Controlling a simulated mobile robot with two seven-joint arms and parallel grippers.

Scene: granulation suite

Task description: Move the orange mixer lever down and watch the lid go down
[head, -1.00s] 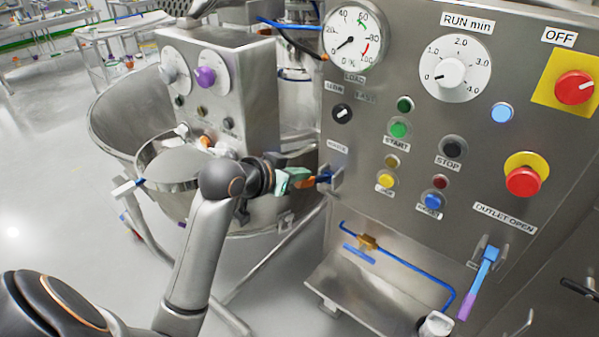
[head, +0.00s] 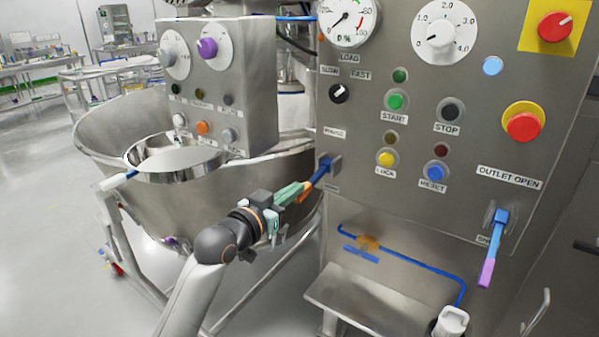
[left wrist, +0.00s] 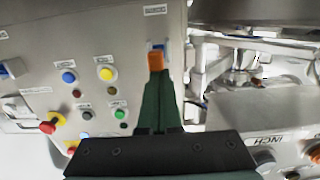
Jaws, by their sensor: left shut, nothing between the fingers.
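The mixer lever, with an orange handle (head: 304,192) on a blue arm, is mounted on the left edge of the steel panel under the PAUSE-like label. It slopes down and to the left. My left gripper (head: 290,194) is shut with nothing between its green fingers, its tips at the orange end; I cannot tell whether they touch. In the left wrist view the orange handle (left wrist: 154,61) shows right at the fingertips. A shiny round metal piece that looks like the lid (head: 175,163) sits at the mixing bowl (head: 255,172). My right gripper is not in view.
The panel (head: 420,190) carries dials, buttons and a red stop knob (head: 523,126). A blue-and-purple outlet lever (head: 493,247) hangs at its lower right. A blue pipe and steel tray (head: 350,300) lie below. Open floor is at the left.

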